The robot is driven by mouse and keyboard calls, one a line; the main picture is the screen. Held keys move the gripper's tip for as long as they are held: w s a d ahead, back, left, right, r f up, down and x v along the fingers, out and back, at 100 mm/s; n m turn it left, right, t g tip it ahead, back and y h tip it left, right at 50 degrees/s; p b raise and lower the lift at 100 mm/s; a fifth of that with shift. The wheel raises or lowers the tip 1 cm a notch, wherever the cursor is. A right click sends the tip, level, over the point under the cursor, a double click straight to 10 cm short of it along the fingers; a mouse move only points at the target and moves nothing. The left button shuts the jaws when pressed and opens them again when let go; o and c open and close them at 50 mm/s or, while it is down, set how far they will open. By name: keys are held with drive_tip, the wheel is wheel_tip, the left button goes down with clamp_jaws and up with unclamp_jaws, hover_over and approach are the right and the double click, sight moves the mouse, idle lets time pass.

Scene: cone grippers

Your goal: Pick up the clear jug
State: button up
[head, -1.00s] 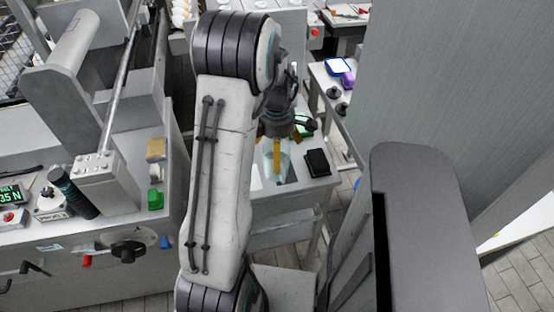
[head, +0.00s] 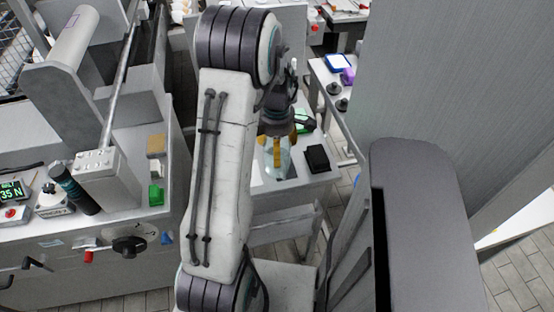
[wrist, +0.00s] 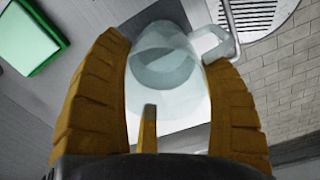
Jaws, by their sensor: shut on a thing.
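The clear jug (wrist: 165,65) is see-through, with a handle (wrist: 215,45) on its right side in the wrist view. My gripper (wrist: 165,100) has its ridged ochre fingers on both sides of the jug and is shut on it. In the head view the jug (head: 283,165) shows just below my gripper (head: 277,140), partly hidden by the fingers and my arm. I cannot tell whether the jug's base touches the surface below.
A black box (head: 317,158) lies to the right of the jug on the table. A green object (head: 303,122) stands behind it; a green tray (wrist: 28,40) shows at upper left in the wrist view. A machine bench (head: 110,215) is at the left.

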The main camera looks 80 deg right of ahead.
drive_tip(key=shift+c, duration=1)
drive_tip(key=shift+r, duration=0.3)
